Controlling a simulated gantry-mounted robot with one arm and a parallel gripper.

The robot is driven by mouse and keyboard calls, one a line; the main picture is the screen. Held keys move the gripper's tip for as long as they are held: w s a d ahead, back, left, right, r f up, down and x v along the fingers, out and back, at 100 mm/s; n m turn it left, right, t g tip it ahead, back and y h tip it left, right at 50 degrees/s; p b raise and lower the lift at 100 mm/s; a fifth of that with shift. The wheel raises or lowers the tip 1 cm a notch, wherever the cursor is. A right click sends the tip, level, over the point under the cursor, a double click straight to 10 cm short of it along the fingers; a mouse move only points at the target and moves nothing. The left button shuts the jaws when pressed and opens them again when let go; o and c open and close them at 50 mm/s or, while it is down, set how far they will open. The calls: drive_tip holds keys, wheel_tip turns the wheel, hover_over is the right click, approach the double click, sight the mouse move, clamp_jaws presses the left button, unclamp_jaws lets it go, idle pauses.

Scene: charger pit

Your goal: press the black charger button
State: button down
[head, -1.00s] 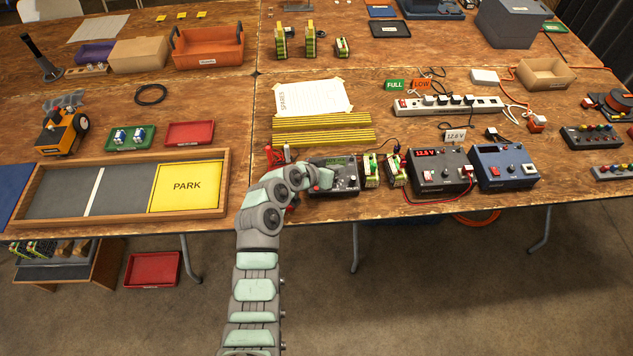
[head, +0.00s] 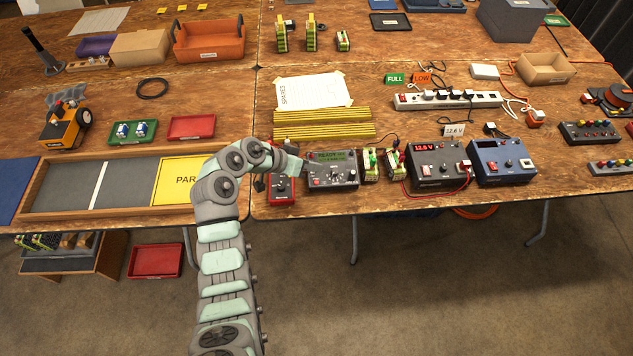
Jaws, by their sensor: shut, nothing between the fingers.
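A black charger (head: 333,175) with a lit green text display and a knob and small buttons on its face stands at the table's front edge, in the middle of the head view. Another dark charger (head: 437,172) with a red number display stands further right, next to a blue charger (head: 502,165). My gripper (head: 307,161) is shut and empty, at the black charger's upper left edge, partly behind my own wrist. I cannot tell whether it touches the charger. The charger's front face is mostly uncovered.
A red box (head: 282,190) stands just left of the black charger, below my wrist. Small green-and-white battery packs (head: 371,165) stand close on its right. My arm crosses the wooden tray with the yellow PARK area (head: 175,184). Yellow-black strips (head: 322,115) lie behind.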

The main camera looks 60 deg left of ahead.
drive_tip(key=f+b, duration=0.2)
drive_tip(key=a+f+b, duration=0.1)
drive_tip(key=f+b, duration=0.1)
drive_tip(key=f, duration=0.1)
drive_tip(key=f+b, duration=0.1)
drive_tip(key=f, duration=0.2)
drive_tip(key=shift+w+a+f+b, duration=0.15)
drive_tip(key=shift+w+a+b, duration=0.1)
drive_tip(key=shift+b, duration=0.15)
idle(1.6)
drive_tip(key=shift+f+b, duration=0.4)
drive_tip(key=shift+b, duration=0.05)
drive_tip(key=shift+f+b, duration=0.35)
drive_tip(key=shift+b, duration=0.05)
idle(0.4)
drive_tip(key=shift+r, duration=0.1)
drive_tip(key=shift+d+r+p, duration=0.1)
drive_tip(key=shift+r+p, duration=0.45)
drive_tip(key=shift+r, duration=0.15)
drive_tip(key=shift+r, duration=0.1)
drive_tip(key=shift+s+d+r+p, duration=0.1)
drive_tip(key=shift+d+r+p, duration=0.1)
drive_tip(key=shift+r+p, duration=0.85)
drive_tip(key=shift+s+d+r+p, duration=0.15)
drive_tip(key=shift+r+p, duration=0.45)
drive_tip(key=shift+r, duration=0.7)
drive_tip(key=shift+w, duration=0.1)
